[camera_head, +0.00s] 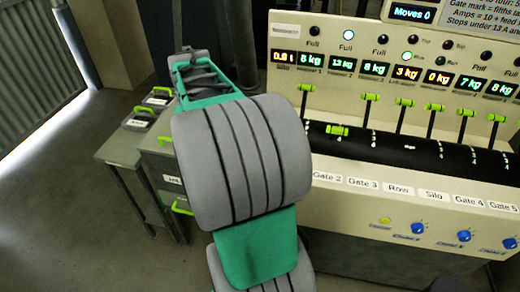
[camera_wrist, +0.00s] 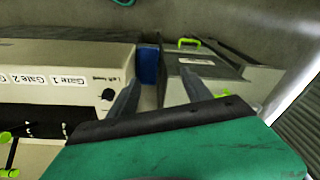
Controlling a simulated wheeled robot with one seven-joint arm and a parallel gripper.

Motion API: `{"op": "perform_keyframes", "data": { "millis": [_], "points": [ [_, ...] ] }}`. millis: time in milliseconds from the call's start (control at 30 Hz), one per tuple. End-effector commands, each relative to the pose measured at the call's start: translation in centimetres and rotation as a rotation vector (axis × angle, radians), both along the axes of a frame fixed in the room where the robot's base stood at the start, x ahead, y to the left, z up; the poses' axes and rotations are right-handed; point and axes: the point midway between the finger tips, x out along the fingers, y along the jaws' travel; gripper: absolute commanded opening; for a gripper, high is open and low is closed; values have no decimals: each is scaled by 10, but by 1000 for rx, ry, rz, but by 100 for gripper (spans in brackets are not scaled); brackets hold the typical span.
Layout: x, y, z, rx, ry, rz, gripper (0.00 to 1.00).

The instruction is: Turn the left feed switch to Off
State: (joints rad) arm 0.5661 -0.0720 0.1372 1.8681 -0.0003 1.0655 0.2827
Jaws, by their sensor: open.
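In the wrist view, a small black knob (camera_wrist: 108,94) sits beside a label that appears to read "Left feed", near the end of the cream control panel (camera_wrist: 95,58). It is too small to tell which way it points. In the head view my arm covers the panel's left end, so the knob and gripper are hidden there.
Gate levers with green handles (camera_head: 371,97) and lit displays (camera_head: 341,65) line the console in the head view. Blue knobs (camera_head: 417,228) sit on its lower front. A grey cabinet (camera_wrist: 212,68) with a green handle stands beside the panel in the wrist view.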

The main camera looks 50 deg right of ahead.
Motion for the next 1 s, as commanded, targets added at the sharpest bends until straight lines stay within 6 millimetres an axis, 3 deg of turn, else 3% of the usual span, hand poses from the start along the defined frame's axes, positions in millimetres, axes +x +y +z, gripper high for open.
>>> {"op": "perform_keyframes", "data": {
  "millis": [33, 100, 200, 267, 433, 700, 1000],
  "points": [
    [-9, -54, -17, 30, 34, -158, 57],
    [-26, -112, -34, 63, 61, -335, 57],
    [-50, -166, -54, 95, 84, -504, 57],
    [-59, -181, -61, 106, 93, -557, 57],
    [-63, -188, -79, 112, 98, -583, 57],
    [-62, -187, -128, 111, 96, -579, 57],
    [-61, -187, -141, 109, 94, -577, 57]
  ]
}}
